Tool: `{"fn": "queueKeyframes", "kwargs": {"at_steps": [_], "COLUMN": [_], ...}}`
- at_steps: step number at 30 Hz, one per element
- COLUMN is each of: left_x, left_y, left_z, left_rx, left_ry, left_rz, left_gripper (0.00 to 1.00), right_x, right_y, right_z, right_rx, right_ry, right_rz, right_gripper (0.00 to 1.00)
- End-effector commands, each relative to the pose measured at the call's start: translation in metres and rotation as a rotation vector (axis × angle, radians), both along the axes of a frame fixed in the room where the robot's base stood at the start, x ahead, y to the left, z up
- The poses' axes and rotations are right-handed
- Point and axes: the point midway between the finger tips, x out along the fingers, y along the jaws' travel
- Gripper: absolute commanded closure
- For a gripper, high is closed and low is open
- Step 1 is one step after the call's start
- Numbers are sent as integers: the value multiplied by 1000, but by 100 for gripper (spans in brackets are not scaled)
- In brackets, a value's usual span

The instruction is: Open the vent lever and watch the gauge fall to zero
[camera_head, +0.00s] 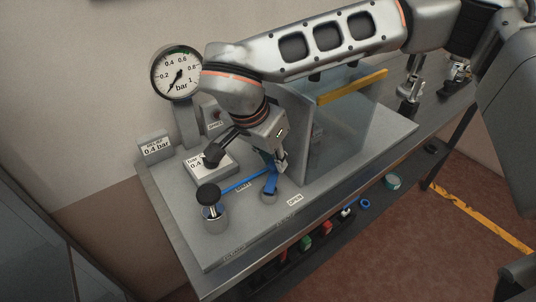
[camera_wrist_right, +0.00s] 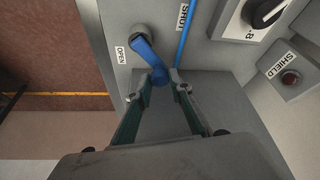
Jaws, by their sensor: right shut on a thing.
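The blue vent lever (camera_head: 270,185) stands on a round pivot on the grey panel, between the SHUT label (camera_head: 243,187) and the OPEN label (camera_head: 295,200). My right gripper (camera_head: 277,163) is shut on the lever's free end. In the right wrist view the lever (camera_wrist_right: 143,50) reaches from its pivot to between the fingertips (camera_wrist_right: 168,82). The round gauge (camera_head: 178,73) stands at the back left; its black needle points to the lower left, below the 0.2 mark. The fine reading is too small to tell. My left gripper is not in view.
A clear shield (camera_head: 345,125) with a yellow bar (camera_head: 352,87) stands right of the lever. A black-topped knob (camera_head: 208,195) and a selector box (camera_head: 222,167) are to the left. A blue line (camera_head: 240,181) runs from the knob toward the lever. Several small items lie on the lower shelf.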

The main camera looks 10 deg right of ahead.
Motion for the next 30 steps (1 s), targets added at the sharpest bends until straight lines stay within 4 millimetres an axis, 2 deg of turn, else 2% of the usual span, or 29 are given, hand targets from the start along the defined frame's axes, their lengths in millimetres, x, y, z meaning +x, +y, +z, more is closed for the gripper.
{"fn": "queueKeyframes", "kwargs": {"at_steps": [15,21,30], "left_x": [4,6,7], "left_y": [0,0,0], "left_z": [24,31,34], "left_rx": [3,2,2], "left_ry": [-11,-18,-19], "left_rz": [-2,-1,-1], "left_gripper": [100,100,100], "right_x": [-10,-14,-18], "right_y": [-15,-18,-20], "right_z": [3,2,1], "right_rx": [1,1,2], "right_ry": [-4,-2,-2], "right_rz": [-468,-596,-697], "right_gripper": [100,100,100]}}
